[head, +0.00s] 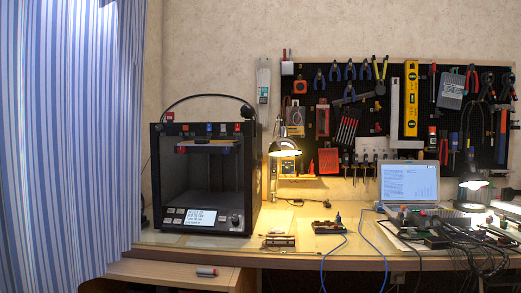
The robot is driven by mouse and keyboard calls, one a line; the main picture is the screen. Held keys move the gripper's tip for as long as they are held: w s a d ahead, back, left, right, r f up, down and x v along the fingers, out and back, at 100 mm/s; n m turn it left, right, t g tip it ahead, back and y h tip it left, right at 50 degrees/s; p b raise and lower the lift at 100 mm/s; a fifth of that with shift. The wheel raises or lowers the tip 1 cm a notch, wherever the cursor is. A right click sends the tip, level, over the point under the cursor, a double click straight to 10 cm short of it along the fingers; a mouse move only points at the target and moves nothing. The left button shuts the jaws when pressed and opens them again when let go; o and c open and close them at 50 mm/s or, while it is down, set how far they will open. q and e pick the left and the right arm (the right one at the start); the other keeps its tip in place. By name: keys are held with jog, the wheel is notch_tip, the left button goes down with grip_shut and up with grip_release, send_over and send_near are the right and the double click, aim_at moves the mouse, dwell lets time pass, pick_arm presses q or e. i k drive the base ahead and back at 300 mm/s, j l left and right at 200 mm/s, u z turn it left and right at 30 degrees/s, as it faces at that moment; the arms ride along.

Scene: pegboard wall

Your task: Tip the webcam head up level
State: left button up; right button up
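I cannot make out the webcam for certain in the head view. A small dark rounded piece (248,112) sits at the upper right of the black 3D printer (247,190), at the end of a curved black cable or tube. It is too small to tell whether it is a webcam head or how it is tilted. Neither of my grippers is in view.
The printer stands on a wooden desk (180,240), left of a lit lamp (285,147). A small board holder (328,227), a laptop (409,182), cables and electronics fill the right. Tools hang on a black pegboard (345,75). A striped curtain (65,140) is at left.

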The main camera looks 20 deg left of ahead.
aim_at(247, 111)
jog(key=i+l+u, duration=0.1)
jog(key=l+u, duration=0.2)
jog(key=u, duration=0.15)
jog(key=l+u, duration=0.3)
jog(key=u, duration=0.15)
